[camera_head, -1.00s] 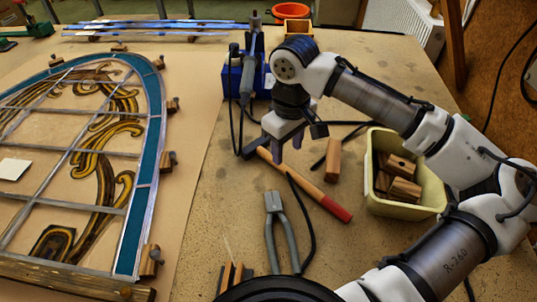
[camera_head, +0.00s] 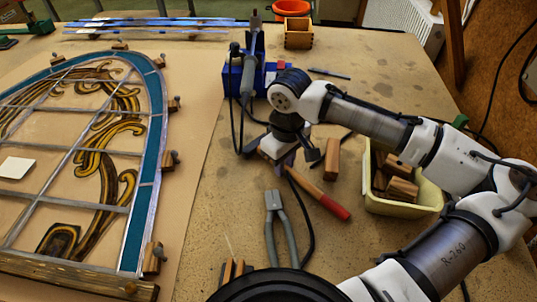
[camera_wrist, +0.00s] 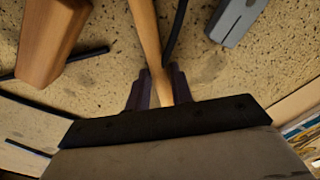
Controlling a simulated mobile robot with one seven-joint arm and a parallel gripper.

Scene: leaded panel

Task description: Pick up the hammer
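The hammer lies on the bench, with a wooden handle and a red grip (camera_head: 333,207) toward the lower right. My gripper (camera_head: 287,160) is down at the handle's upper part. In the wrist view, the pale handle (camera_wrist: 146,32) runs between the two dark fingers of my gripper (camera_wrist: 160,85). The fingers sit close against both sides of it and look shut on it. The hammer appears to rest on the bench still.
Grey pliers (camera_head: 276,225) lie left of the hammer. A wooden block (camera_head: 332,160) stands close right of my gripper. A yellow-green bin (camera_head: 402,209) holds wood blocks. A blue stand (camera_head: 233,78) with cables is behind. The leaded panel (camera_head: 155,130) lies left.

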